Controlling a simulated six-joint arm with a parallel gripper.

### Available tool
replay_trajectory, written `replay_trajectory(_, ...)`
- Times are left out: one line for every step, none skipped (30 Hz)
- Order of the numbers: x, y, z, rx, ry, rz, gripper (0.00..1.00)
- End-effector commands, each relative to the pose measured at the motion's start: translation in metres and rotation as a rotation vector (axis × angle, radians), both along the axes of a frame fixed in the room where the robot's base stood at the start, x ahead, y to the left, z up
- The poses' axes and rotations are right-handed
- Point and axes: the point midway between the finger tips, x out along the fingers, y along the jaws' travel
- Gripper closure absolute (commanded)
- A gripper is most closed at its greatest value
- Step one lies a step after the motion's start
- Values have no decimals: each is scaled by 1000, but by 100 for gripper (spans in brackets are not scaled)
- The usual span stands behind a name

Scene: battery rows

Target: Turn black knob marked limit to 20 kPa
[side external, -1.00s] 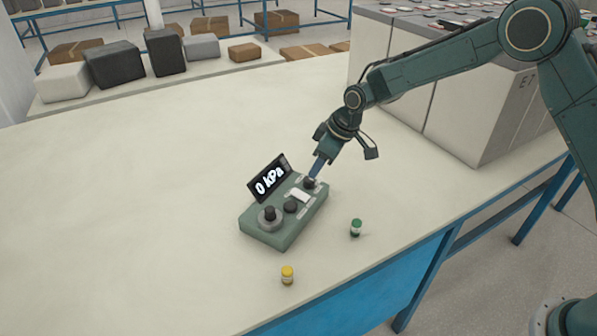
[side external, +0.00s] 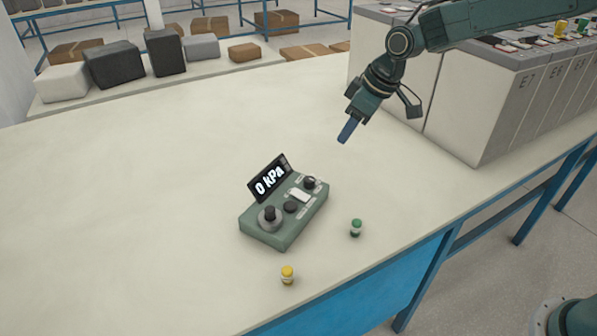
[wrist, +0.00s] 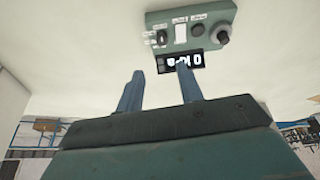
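A green control box (side external: 284,230) sits on the table with a tilted black display (side external: 268,178) reading "0 kPa". It carries a black knob (side external: 310,182) at its far right end, a small black knob (side external: 290,206) in the middle, and a black knob on a grey round base (side external: 269,213) at the near left. The labels are too small to read, so I cannot tell which is marked limit. My gripper (side external: 346,131) is above and behind the box, touching nothing. In the wrist view its two fingers (wrist: 160,88) stand apart and empty, with the box (wrist: 158,17) beyond them.
A green-capped vial (side external: 356,228) stands right of the box and a yellow-capped vial (side external: 287,276) stands in front of it. Large grey battery units (side external: 475,105) are at the right. Boxes (side external: 115,64) line the back left. The table's left side is clear.

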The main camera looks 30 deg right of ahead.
Motion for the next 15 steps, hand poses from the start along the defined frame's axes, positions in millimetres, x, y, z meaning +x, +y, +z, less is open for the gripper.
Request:
replay_trajectory(-5,-2,6,-1,-2,-8,63)
replay_trajectory(-7,-4,9,-1,-4,-13,63)
replay_trajectory(-10,-5,12,-1,-4,-21,63)
replay_trajectory(-13,-7,15,-2,-4,-26,63)
replay_trajectory(-16,-8,18,-2,-4,-31,63)
replay_trajectory(-19,-9,21,-3,-6,-38,63)
replay_trajectory(-22,-11,24,-3,-7,-43,63)
replay_trajectory(-24,-12,27,-3,-8,-47,63)
replay_trajectory(-28,-13,30,-3,-9,-54,63)
replay_trajectory(-30,-15,33,-3,-9,-59,63)
replay_trajectory(-33,-16,35,-4,-11,-63,63)
replay_trajectory(-37,-17,39,-4,-12,-70,63)
replay_trajectory(-40,-18,41,-4,-11,-75,63)
replay_trajectory(-43,-20,43,-5,-12,-80,63)
replay_trajectory(-46,-21,46,-5,-13,-88,63)
